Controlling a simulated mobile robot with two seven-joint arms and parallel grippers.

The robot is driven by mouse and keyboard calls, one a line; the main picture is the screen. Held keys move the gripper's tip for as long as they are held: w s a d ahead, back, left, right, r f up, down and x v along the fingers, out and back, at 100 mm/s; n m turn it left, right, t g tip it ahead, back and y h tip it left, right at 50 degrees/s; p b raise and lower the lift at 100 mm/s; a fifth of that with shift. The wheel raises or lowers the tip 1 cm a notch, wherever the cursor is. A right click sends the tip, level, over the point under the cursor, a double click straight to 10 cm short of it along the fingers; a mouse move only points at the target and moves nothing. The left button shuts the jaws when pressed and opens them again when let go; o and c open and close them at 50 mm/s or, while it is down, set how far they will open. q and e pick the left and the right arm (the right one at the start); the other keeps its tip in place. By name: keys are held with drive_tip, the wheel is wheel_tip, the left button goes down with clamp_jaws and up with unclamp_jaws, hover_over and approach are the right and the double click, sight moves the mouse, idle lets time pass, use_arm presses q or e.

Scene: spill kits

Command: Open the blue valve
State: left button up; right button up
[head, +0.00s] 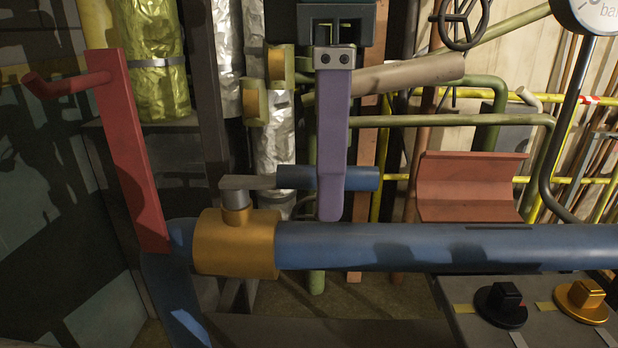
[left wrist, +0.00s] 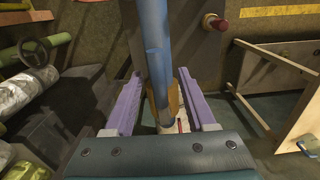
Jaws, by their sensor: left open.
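The blue valve has a brass body (head: 235,245) on a thick blue pipe (head: 430,245), a grey stem (head: 235,200) and a lever with a blue handle (head: 298,177). The lever points right, roughly along the pipe. My left gripper (head: 330,212) comes down from above, and its near purple finger crosses in front of the handle, hiding part of it. The far finger is hidden in the head view. In the left wrist view the gripper (left wrist: 158,76) is open, with blue between its two fingers and the brass body (left wrist: 174,97) beyond. I cannot tell whether a finger touches the handle. My right gripper is not in view.
A red lever (head: 125,150) stands left of the brass body. A black knob (head: 500,305) and a gold knob (head: 582,297) sit on a panel at lower right. A red bracket (head: 470,185), a black handwheel (head: 460,22) and green pipes are behind. A gauge (head: 592,14) hangs top right.

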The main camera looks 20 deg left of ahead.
use_arm(q)
drive_tip(key=shift+r+p, duration=2.05)
drive_tip(key=shift+r, duration=1.35)
